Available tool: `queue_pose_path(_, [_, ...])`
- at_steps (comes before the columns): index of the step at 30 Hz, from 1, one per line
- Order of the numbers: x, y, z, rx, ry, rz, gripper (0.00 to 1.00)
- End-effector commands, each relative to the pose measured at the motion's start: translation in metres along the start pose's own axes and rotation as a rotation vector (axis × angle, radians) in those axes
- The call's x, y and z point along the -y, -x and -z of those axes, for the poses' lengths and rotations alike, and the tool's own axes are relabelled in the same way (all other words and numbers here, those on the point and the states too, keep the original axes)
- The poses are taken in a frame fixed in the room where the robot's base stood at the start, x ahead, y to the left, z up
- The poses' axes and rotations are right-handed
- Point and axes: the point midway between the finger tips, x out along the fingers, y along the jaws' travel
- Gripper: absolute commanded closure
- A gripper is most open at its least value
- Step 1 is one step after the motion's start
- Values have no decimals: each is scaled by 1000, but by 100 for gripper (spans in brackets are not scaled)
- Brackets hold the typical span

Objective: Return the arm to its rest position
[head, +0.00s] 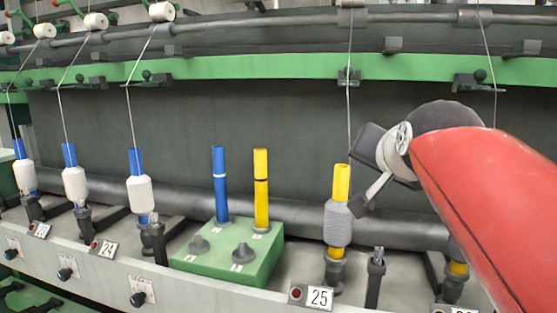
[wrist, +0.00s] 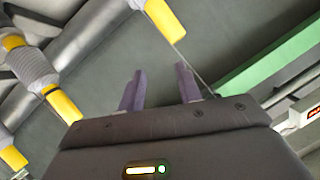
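My red arm (head: 470,190) reaches in from the right in the head view, raised above the spindle rail. In the head view the end of the arm is close to the right of the yellow tube with grey yarn (head: 338,222) at the spindle marked 25. Whether it touches that tube cannot be told. The full folded shape of the arm is out of view.
A green block (head: 228,258) bears a blue tube (head: 220,185) and a yellow tube (head: 261,190), with two bare pegs in front. White-wound blue tubes (head: 139,194) stand on the left spindles. Threads run up to the green rail (head: 250,67). A thread passes near my gripper's fingers in the wrist view.

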Motion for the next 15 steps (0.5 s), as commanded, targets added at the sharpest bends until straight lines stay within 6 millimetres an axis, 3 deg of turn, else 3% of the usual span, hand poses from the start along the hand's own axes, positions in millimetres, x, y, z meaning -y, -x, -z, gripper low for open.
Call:
queue_pose_path(1, [-17,4,-37,75,58,-31,65])
queue_pose_path(3, [-41,8,-85,179,138,-68,65])
queue_pose_path(9, [-108,32,-210,458,346,-125,65])
queue_pose_path(12, [-133,44,-255,563,418,-130,65])
queue_pose_path(15, [-149,53,-284,632,466,-130,65])
